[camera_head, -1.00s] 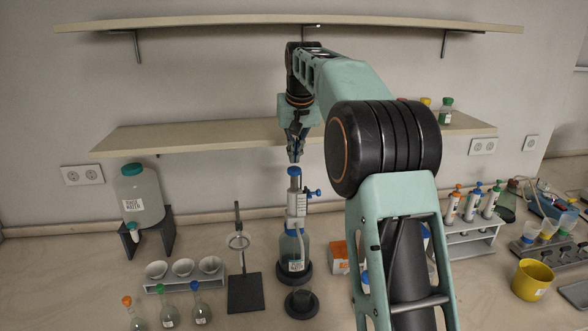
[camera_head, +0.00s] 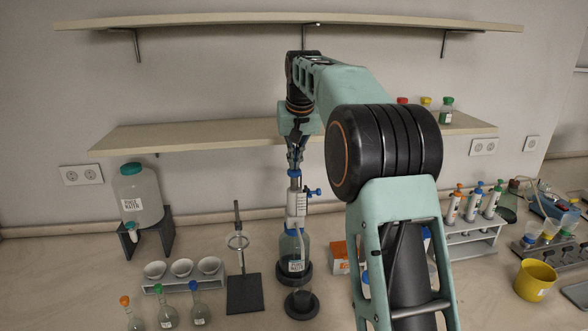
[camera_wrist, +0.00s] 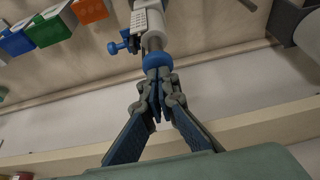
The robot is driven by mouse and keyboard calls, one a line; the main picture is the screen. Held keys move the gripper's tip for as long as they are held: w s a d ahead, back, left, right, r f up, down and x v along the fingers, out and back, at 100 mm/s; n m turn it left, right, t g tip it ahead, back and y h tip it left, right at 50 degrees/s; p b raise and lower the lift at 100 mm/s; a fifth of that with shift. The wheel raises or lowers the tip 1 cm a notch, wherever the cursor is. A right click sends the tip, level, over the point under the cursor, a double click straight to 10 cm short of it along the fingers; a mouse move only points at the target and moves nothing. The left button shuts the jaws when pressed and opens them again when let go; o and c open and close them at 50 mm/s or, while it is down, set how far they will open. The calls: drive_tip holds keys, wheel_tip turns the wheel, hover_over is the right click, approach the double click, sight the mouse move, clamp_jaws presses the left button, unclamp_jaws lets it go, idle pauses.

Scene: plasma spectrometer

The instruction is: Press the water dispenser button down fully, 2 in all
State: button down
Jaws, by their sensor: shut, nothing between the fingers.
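The water dispenser (camera_head: 296,205) is a white-and-grey pump on a clear bottle (camera_head: 290,245), with a blue side tap (camera_head: 314,192). Its button is the blue cap (camera_head: 294,173) on top, which also shows in the wrist view (camera_wrist: 155,60) with a grey shaft beyond it. My gripper (camera_head: 294,167) is shut and empty, pointing down directly above the button. In the wrist view its closed fingertips (camera_wrist: 158,73) meet the cap's top and appear to touch it. The fingertips hide part of the cap's top.
A dark round cup or stand (camera_head: 301,304) is in front of the bottle. A ring stand (camera_head: 244,290) is to the left, and a vial rack (camera_head: 470,243) is to the right. The shelf (camera_head: 215,134) runs behind my gripper. A yellow cup (camera_head: 534,280) stands far right.

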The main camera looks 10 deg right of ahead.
sight(295, 171)
drive_tip(key=shift+f+b, duration=0.55)
drive_tip(key=shift+f, duration=0.75)
drive_tip(key=shift+f+b, duration=0.6)
drive_tip(key=shift+f, duration=0.4)
drive_tip(key=shift+r, duration=0.1)
drive_tip(key=shift+r+p, duration=2.1)
drive_tip(key=shift+r, duration=1.3)
